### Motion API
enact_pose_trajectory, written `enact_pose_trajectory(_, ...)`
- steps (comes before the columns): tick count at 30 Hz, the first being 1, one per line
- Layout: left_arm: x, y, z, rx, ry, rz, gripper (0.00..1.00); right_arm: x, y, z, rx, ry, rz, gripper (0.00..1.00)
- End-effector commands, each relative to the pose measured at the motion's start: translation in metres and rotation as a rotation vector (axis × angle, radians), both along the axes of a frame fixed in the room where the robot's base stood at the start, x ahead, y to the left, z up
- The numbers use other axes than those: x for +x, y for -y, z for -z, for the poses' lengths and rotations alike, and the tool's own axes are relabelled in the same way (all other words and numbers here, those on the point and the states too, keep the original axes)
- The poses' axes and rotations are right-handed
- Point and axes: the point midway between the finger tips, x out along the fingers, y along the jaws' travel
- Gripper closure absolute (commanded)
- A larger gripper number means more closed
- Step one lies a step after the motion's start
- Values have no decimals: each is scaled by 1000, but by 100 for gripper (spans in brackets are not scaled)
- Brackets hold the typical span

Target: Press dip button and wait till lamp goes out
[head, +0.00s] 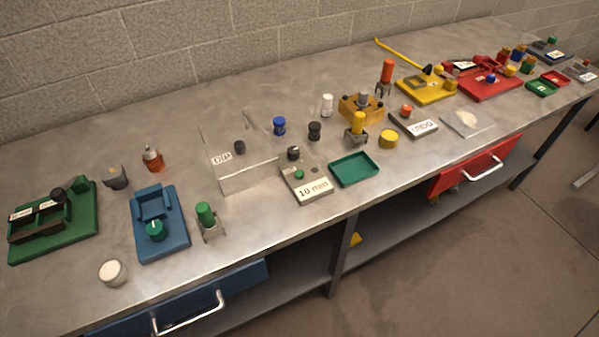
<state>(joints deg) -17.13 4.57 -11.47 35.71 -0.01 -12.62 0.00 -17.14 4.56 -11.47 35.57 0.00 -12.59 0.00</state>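A clear, see-through box (245,178) stands near the middle of the bench. A white label reading "DIP" (221,159) is on it, and a dark round knob (239,147) shows at its top. I cannot tell whether this knob is the button. In front to its right is a small grey block (316,186) with a green button and a label that seems to read "10 mins". A dark knob (293,153) shows at its back edge. I cannot make out a clearly lit lamp. Neither of my grippers is in view.
A blue fixture (162,245) and a green base (75,237) stand to the left. A green tray (354,168) lies right of the grey block. Yellow (427,91) and red (488,88) fixtures crowd the far right. Bare bench lies in front of the clear box.

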Motion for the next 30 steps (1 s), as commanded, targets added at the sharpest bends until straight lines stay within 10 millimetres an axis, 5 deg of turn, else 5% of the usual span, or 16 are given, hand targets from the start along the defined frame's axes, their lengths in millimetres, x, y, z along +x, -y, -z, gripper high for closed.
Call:
enact_pose_trajectory(5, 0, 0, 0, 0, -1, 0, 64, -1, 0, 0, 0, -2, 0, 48)
enact_pose_trajectory(14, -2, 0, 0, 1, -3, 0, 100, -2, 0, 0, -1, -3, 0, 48)
enact_pose_trajectory(30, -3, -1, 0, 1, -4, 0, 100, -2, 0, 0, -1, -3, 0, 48)
